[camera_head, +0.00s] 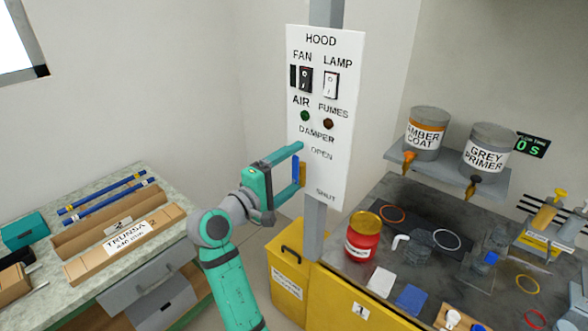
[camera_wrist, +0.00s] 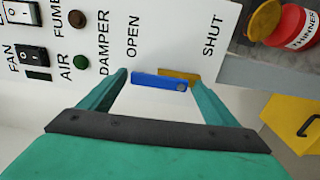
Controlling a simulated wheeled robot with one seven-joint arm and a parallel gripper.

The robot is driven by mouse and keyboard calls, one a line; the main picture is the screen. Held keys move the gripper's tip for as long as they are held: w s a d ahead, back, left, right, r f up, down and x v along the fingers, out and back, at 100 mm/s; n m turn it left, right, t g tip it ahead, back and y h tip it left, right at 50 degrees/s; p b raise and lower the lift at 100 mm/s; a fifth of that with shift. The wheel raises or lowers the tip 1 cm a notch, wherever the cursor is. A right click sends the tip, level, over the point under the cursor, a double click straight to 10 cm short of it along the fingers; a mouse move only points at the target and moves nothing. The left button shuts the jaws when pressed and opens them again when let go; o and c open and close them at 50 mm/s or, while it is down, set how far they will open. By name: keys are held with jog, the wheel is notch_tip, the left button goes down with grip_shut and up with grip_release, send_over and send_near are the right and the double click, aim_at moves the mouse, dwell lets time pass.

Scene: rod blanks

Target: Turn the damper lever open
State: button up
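The damper lever is a blue bar (camera_wrist: 158,82) with a yellow piece (camera_wrist: 180,75) behind it, on the white panel between the words OPEN and SHUT. In the head view the lever (camera_head: 295,171) stands roughly upright, partly hidden by my gripper (camera_head: 286,172). In the wrist view my gripper (camera_wrist: 158,79) has its fingers wide apart, one near each end of the blue bar. I cannot tell whether either finger touches it. The lever's mount is hidden.
The panel (camera_head: 332,102) also carries fan and lamp switches, a green AIR light and a dark red FUMES light. A grey post (camera_head: 316,233) stands below it. A red thinner can (camera_head: 361,243) is on the bench at right. A yellow bin (camera_head: 287,275) stands below.

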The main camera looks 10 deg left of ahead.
jog(key=v, duration=1)
jog(key=shift+s+a, duration=0.2)
jog(key=shift+s, duration=0.15)
